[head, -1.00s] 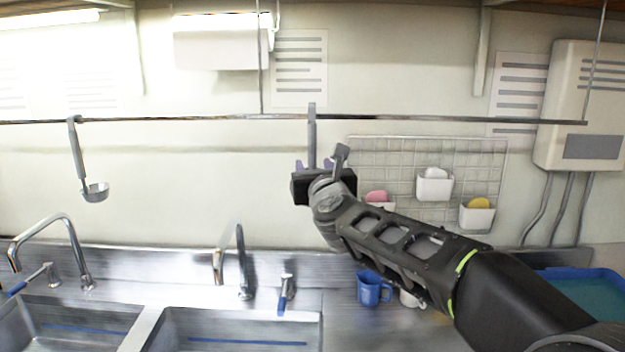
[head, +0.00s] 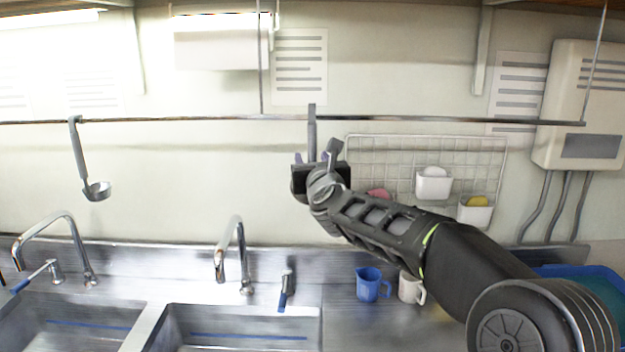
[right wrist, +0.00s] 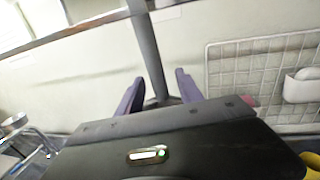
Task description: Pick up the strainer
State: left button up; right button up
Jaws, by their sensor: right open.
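A grey upright handle (head: 311,125) hangs from the rail at the middle of the head view. It fits the strainer, but its lower end is hidden behind my right gripper, so the bowl does not show. My right gripper (head: 311,159) is at the lower part of this handle. In the right wrist view, the handle (right wrist: 146,45) comes down between the two purple fingers of my open gripper (right wrist: 160,90). Gaps show on both sides of it. A ladle (head: 96,190) hangs on the same rail at the left. My left gripper is out of view.
The rail (head: 430,120) runs along the wall. A wire grid (head: 390,155) with small white baskets hangs to the right of the gripper. Below are sinks, taps (head: 232,240), a blue mug (head: 370,286) and a white mug (head: 410,288). A blue tray (head: 555,271) stands at the right.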

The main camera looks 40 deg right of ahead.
grip_shut()
dwell(0.4)
dwell(1.0)
